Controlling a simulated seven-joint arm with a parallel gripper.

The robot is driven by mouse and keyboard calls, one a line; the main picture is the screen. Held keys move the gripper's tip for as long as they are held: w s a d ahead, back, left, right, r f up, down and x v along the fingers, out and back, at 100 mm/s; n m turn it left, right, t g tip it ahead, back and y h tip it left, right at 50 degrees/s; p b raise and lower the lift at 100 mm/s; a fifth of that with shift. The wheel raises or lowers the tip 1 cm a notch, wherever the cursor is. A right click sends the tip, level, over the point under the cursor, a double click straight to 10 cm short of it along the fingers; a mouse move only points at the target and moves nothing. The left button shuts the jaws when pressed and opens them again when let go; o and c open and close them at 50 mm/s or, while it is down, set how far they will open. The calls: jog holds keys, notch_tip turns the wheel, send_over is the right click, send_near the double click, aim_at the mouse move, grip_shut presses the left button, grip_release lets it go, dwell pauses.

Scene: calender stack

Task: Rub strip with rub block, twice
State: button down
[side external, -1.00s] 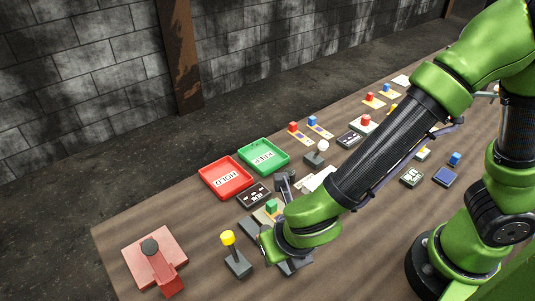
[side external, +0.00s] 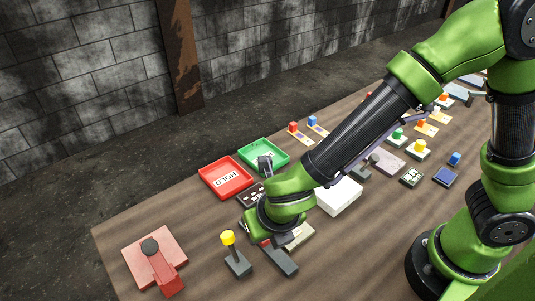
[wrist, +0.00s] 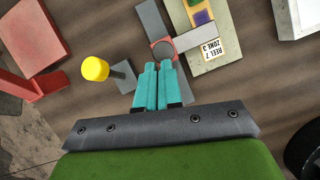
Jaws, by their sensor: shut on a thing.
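My gripper (wrist: 158,68) is low over the table with its teal fingers closed together. Just right of the tips is a pale plate (wrist: 206,66) labelled REEL 7 ZONE 3, bearing a strip with purple and yellow patches (wrist: 202,18). Whether the block touches the strip I cannot tell.
A yellow-knobbed lever (side external: 229,239) stands close left of my gripper. A red press-like fixture (side external: 160,266) is further left. The red HOLD tray (side external: 225,180) and a green tray (side external: 248,153) lie behind. A white box (side external: 338,198) sits to the right.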

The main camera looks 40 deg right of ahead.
jog(key=shift+w+d+f, duration=0.1)
jog(key=shift+w+d, duration=0.25)
jog(key=shift+w, duration=0.1)
jog(key=s, duration=0.1)
jog(key=s+a, duration=0.1)
jog(key=s, duration=0.2)
jog(key=shift+s+a, duration=0.3)
jog(key=shift+a, duration=0.05)
jog(key=s+r, duration=0.7)
jog(key=r, duration=0.2)
jog(key=x, duration=1)
jog(key=shift+w+a, duration=0.1)
jog(key=shift+a, duration=0.1)
jog(key=w, duration=0.2)
jog(key=shift+w+d+r, duration=0.25)
jog(key=shift+w+d, duration=0.05)
jog(key=shift+w, duration=0.05)
jog(key=shift+w+d, duration=0.15)
jog(key=shift+w, duration=0.45)
